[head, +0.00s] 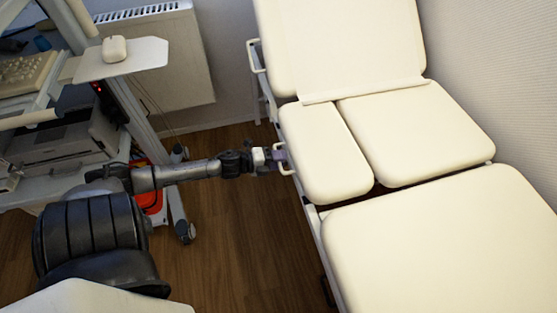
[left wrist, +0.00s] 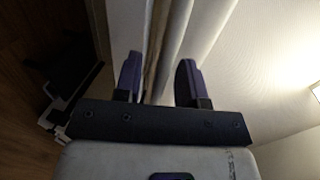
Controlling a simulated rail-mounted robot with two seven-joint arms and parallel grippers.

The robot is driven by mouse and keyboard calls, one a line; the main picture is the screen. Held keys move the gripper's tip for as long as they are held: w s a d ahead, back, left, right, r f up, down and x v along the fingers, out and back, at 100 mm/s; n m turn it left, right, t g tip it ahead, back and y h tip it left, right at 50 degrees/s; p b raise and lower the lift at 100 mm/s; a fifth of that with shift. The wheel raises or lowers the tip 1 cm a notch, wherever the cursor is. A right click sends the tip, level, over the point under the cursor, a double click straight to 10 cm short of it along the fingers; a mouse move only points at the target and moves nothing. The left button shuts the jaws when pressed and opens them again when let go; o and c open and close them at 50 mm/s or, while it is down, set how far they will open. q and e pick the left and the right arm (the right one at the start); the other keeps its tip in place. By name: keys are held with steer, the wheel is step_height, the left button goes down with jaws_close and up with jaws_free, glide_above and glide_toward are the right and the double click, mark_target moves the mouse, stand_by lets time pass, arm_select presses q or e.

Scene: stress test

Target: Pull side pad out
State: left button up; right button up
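The cream side pad (head: 325,152) is the smaller pad at the near left edge of the treatment table's middle section, beside a larger middle pad (head: 416,132). A pale loop handle (head: 285,172) sticks out from the side pad's left edge. My left gripper (head: 280,157) is at this handle, reaching in from the left. In the left wrist view its two dark purple fingers (left wrist: 159,80) stand apart, with pale upright edges of the table beyond and between them. I cannot tell whether the fingers touch the handle. My right gripper is in neither view.
The backrest pad (head: 340,45) and leg pad (head: 440,250) adjoin the middle section. Another handle (head: 256,56) is by the backrest. A cart (head: 140,110) with a printer (head: 65,135) stands left. A radiator (head: 165,60) is behind. Wooden floor (head: 240,235) lies open between.

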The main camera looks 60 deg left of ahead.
arm_select(q)
jaws_close()
stand_by(0.3)
